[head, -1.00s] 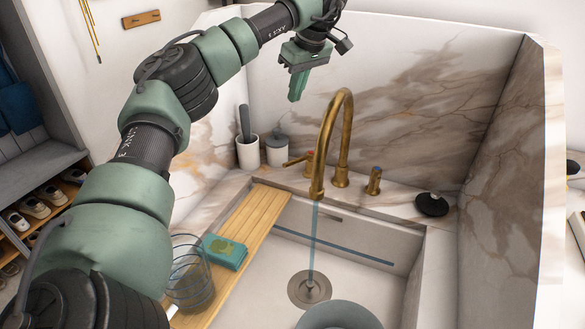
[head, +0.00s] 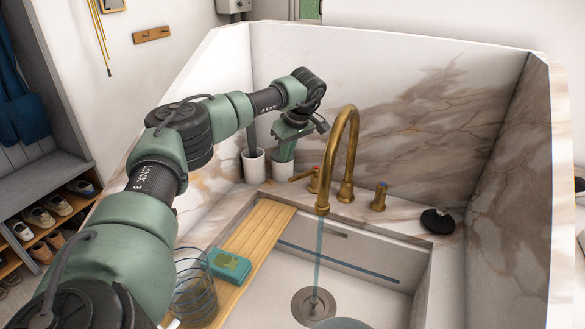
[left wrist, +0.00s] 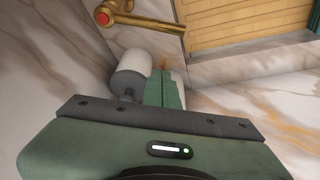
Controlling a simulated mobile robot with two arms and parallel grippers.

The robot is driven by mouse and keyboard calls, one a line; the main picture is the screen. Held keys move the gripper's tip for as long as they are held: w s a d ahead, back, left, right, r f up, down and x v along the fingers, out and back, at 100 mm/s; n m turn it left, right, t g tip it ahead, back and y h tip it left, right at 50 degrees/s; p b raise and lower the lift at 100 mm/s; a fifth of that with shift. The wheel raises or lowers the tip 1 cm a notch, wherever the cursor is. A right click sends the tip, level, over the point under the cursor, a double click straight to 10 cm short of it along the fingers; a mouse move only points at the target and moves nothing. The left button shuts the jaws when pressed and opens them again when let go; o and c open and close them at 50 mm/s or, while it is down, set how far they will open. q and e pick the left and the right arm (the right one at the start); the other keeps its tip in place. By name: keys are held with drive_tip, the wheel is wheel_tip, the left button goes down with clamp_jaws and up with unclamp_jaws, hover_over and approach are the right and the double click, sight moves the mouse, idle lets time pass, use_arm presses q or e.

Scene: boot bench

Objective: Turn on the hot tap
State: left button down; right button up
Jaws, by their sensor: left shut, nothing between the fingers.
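The brass hot tap handle (head: 313,180), with an orange-red band and a lever pointing left, stands left of the curved brass spout (head: 350,130). In the left wrist view the hot tap lever (left wrist: 145,20) shows at the top with a red-marked end. A thin stream of water (head: 319,250) falls from the spout into the basin. My left gripper (head: 284,158) is shut and empty, pointing down to the left of the tap and apart from it. My right gripper is out of view.
A white cup (head: 253,166) and a white jar (head: 283,172) stand close to my left gripper. A second brass handle (head: 379,196) is right of the spout, with a black object (head: 437,221) beyond. A wooden board (head: 250,240) holds a teal sponge (head: 230,265) and wire basket (head: 195,290).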

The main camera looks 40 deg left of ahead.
sight(297, 178)
use_arm(q)
drive_tip(key=d+f, duration=0.2)
drive_tip(key=d+f+p, duration=0.1)
drive_tip(key=shift+s+f, duration=0.25)
drive_tip(key=shift+f, duration=0.05)
drive_tip(key=shift+d+r+p, duration=0.15)
drive_tip(key=shift+d+p, duration=0.3)
drive_tip(key=shift+p, duration=0.1)
drive_tip(key=shift+s+d, duration=0.15)
drive_tip(key=shift+d, duration=0.15)
drive_tip(key=shift+d+f, duration=0.1)
drive_tip(key=shift+f, duration=0.1)
